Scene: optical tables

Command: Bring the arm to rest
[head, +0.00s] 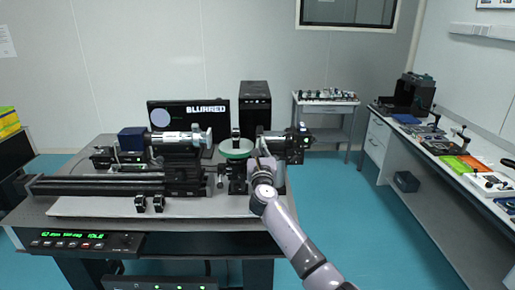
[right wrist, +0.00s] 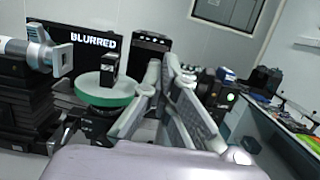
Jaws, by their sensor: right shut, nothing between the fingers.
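My right arm reaches up from the bottom right of the head view over the optical table (head: 225,228). My right gripper (head: 262,161) is over the right part of the table, among the optical parts. In the right wrist view, the gripper's fingers (right wrist: 162,62) come together at their tips with nothing between them. A round plate with a green rim (head: 236,152) is just left of the gripper; it also shows in the right wrist view (right wrist: 105,92) with a small black mount on it. Whether the gripper touches any part cannot be told. My left gripper is not in view.
A monitor reading "BLURRED" (head: 207,108) and a black computer case (head: 255,103) stand behind. A silver-barrelled instrument (head: 175,139) is at left; another device (head: 292,142) is right of the gripper. A side bench (head: 418,146) lies right, with open floor (head: 348,205) between.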

